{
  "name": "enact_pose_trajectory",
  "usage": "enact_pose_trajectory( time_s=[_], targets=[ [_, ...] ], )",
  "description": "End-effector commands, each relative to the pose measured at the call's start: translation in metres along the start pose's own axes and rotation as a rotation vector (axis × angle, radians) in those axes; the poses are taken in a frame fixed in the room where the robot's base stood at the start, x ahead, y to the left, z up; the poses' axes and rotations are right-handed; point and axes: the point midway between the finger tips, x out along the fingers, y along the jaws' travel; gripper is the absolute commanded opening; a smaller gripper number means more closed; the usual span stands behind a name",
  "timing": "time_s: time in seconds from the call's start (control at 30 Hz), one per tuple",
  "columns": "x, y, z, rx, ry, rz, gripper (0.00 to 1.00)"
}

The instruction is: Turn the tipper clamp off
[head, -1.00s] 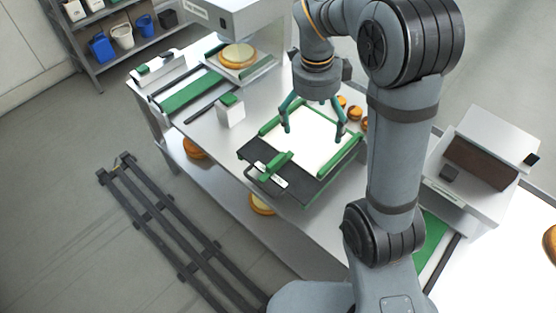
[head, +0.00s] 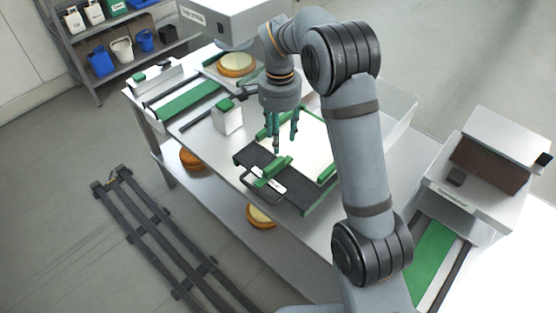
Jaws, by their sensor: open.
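The tipper (head: 310,200) sits on the steel table, with a pale flat plate (head: 308,150), green side rails and a dark front section. A green block with a small white label (head: 268,184) and a dark looped bar lies on that front section. This looks like the clamp control, but its exact setting is too small to tell. My gripper (head: 285,146) points down over the near left part of the plate, just behind the green block. Its teal fingers are apart with nothing between them. I cannot tell whether the fingertips touch the plate. My arm hides the tipper's far right side.
A white box with a green top (head: 228,117) stands left of the tipper. A machine with a filled round (head: 236,66) and a green belt (head: 188,101) is behind it. Another machine (head: 470,180) stands at right. A dark floor rail (head: 150,225) lies at left.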

Motion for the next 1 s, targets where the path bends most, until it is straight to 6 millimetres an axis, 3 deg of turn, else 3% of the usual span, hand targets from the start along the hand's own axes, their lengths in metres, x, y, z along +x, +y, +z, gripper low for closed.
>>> enact_pose_trajectory(
  time_s=[0.6, 1.0],
  targets=[
    [0.092, 0.001, 0.001, -0.010, -0.001, 0.003, 0.44],
    [0.101, 0.000, 0.000, -0.008, 0.000, 0.000, 0.44]
  ],
)
